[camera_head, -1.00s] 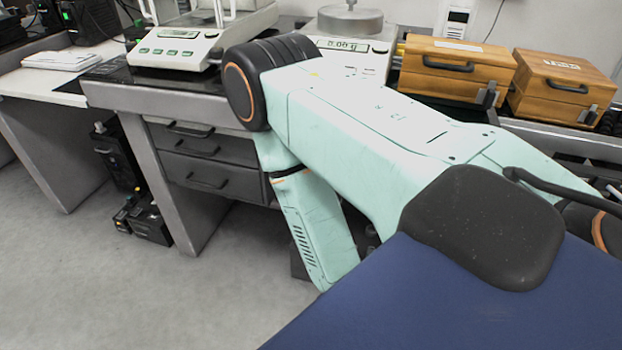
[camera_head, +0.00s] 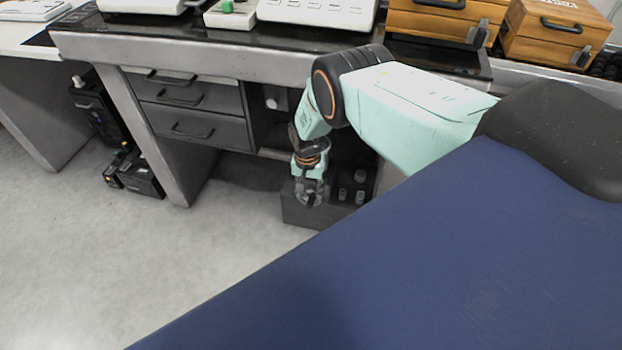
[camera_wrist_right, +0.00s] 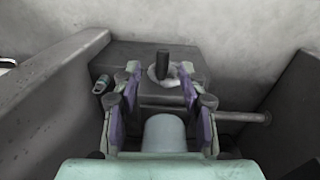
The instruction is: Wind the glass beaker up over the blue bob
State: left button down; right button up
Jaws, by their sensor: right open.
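I cannot make out the glass beaker or the blue bob in either view. My right gripper (camera_head: 311,196) hangs below the bench's front edge, by a dark box under it. In the right wrist view, my right gripper (camera_wrist_right: 160,88) is open, with its purple-lined fingers apart. A dark upright peg (camera_wrist_right: 162,64) on a pale round base shows ahead, between the fingertips. A pale cylinder (camera_wrist_right: 165,132) shows lower, between the finger bases; I cannot tell what it is. My left gripper is not in view.
The dark box (camera_head: 295,212) stands under the bench (camera_head: 190,52), with several small cylinders beside my gripper. Drawers (camera_head: 195,105) are to the left. In the wrist view, a grey rod (camera_wrist_right: 243,117) juts right. Wooden boxes (camera_head: 555,30) stand on top.

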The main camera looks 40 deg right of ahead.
aim_at(310, 201)
jog(key=shift+w+d+r, duration=0.4)
jog(key=shift+w, duration=0.3)
jog(key=shift+f, duration=0.15)
jog(key=shift+d+f+b, duration=0.15)
jog(key=shift+f+b, duration=2.3)
jog(key=shift+f, duration=1.25)
grip_shut()
